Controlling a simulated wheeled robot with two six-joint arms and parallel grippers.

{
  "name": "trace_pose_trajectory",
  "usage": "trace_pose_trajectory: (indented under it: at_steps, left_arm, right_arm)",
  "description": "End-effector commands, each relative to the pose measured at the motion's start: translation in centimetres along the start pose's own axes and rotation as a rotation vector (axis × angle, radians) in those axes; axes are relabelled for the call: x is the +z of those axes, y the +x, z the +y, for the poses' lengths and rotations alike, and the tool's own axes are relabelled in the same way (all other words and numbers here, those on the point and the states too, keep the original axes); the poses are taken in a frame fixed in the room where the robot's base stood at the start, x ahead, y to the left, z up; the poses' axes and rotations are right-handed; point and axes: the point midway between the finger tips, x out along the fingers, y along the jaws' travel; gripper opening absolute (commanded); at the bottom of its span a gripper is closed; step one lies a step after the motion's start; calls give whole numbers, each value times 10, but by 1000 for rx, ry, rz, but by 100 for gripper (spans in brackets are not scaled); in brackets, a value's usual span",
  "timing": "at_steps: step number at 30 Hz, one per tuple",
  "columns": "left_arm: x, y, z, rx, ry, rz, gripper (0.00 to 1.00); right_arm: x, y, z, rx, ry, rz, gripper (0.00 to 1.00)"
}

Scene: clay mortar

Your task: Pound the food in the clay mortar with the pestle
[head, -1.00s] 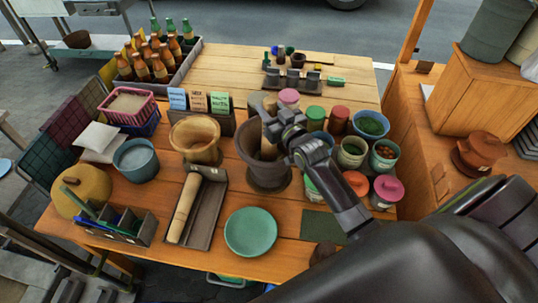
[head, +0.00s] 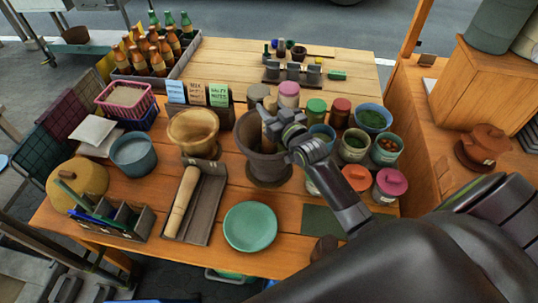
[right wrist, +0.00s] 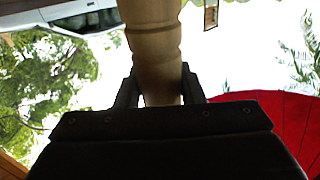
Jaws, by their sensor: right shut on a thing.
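The dark clay mortar (head: 266,172) stands upright on the wooden table near its middle. My right gripper (head: 283,125) is over the mortar's mouth at its right side. It is shut on a pale wooden pestle (head: 267,128), whose lower end is inside the mortar. The pestle also shows in the right wrist view (right wrist: 154,45), running up between the two fingers of the right gripper (right wrist: 160,92). The food inside the mortar is hidden by the gripper and the mortar wall. My left gripper is not in view.
A wooden mortar (head: 194,133) stands left of the clay one. Another pestle lies in a grey tray (head: 206,212). A green plate (head: 250,228) is in front. Several jars and bowls, with a pink-lidded jar (head: 389,184), crowd the right side. The table's far part is clearer.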

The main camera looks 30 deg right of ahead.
Motion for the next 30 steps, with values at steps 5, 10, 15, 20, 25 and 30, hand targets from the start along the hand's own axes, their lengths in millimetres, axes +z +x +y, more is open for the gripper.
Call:
trace_pose_trajectory:
  at_steps: [5,10,15,20,25,30]
  left_arm:
    - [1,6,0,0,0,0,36]
    - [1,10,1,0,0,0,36]
    - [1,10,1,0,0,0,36]
    - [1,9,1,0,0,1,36]
    - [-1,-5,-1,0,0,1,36]
    - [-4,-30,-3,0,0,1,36]
  right_arm:
    - [3,1,0,-1,-1,7,0]
    - [9,1,0,-1,-1,6,0]
    - [9,1,0,-1,-1,6,0]
    - [8,1,0,-1,-1,6,0]
    - [-7,1,-1,-1,-1,6,0]
    - [-33,1,-2,-1,-1,7,0]
